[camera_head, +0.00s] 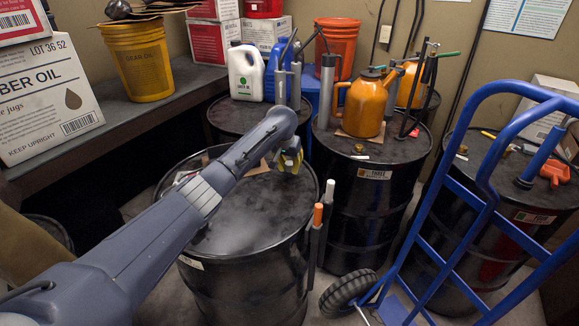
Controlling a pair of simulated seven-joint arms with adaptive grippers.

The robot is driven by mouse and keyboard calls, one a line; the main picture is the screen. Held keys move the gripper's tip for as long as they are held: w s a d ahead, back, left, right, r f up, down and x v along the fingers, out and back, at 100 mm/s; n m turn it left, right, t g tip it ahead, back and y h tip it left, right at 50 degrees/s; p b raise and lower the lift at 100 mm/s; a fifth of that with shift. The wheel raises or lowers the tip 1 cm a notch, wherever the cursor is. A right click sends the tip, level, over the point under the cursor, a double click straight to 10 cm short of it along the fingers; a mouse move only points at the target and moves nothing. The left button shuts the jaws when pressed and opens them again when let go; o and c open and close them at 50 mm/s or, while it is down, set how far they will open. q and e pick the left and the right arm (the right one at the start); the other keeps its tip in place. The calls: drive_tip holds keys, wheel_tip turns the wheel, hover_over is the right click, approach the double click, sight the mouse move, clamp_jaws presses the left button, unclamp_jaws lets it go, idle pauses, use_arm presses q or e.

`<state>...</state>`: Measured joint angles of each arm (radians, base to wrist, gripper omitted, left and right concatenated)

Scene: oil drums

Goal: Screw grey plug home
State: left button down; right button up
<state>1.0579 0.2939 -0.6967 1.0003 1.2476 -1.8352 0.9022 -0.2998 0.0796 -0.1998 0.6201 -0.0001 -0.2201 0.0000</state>
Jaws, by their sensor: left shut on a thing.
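My left arm crosses from the lower left over the near black drum (250,225). My left gripper (290,162), with yellowish fingers, points down at the far right part of this drum's lid. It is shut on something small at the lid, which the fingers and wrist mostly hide. I take it for the grey plug, but cannot make out its shape, its threads or how deep it sits. My right gripper is not in view.
An orange oil can (365,108) stands on the drum behind. White and orange-tipped tubes (318,215) hang at the near drum's right side. A blue hand truck (480,190) stands at right. A bench (130,112) with boxes and a yellow bucket (138,60) is at left.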

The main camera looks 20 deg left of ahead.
use_arm(q)
drive_tip(key=m, duration=0.2)
drive_tip(key=m+h, duration=0.1)
drive_tip(key=m, duration=0.2)
drive_tip(key=shift+h, duration=0.3)
drive_tip(key=shift+m+g, duration=0.3)
drive_tip(key=shift+w+m, duration=0.1)
drive_tip(key=shift+m, duration=0.2)
drive_tip(key=m+g+h, duration=0.1)
drive_tip(key=m, duration=0.4)
drive_tip(key=c, duration=1.1)
unclamp_jaws()
